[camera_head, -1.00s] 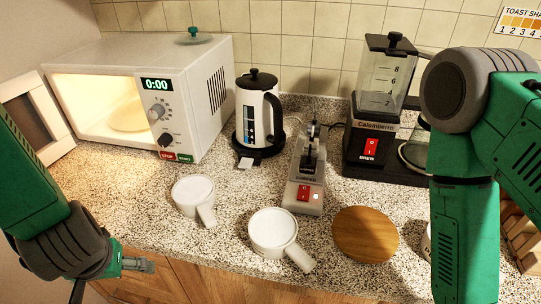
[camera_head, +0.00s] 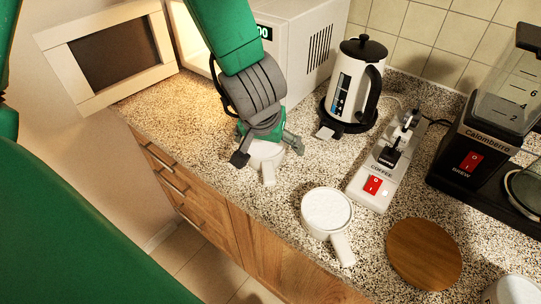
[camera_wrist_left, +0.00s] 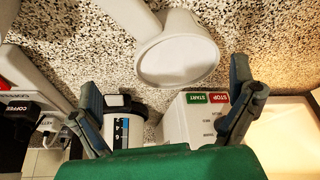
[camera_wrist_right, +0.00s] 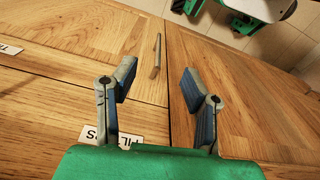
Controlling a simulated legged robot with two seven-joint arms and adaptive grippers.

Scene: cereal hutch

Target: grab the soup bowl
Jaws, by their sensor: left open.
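Two white, round, handled bowls stand on the speckled counter; I cannot tell which one is called the soup bowl. The left one (camera_head: 264,156) is partly hidden by my left gripper (camera_head: 268,150). My left gripper is open above it, its fingers spread to either side. In the left wrist view this bowl (camera_wrist_left: 180,52) shows ahead of the open fingers (camera_wrist_left: 166,98), apart from them. The other bowl (camera_head: 327,210) stands to the right, its handle pointing toward the counter's front edge. My right gripper (camera_wrist_right: 158,82) is open and empty, facing wooden cupboard fronts.
The microwave (camera_head: 310,40) with its door (camera_head: 110,55) open stands behind. The counter at left is clear.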

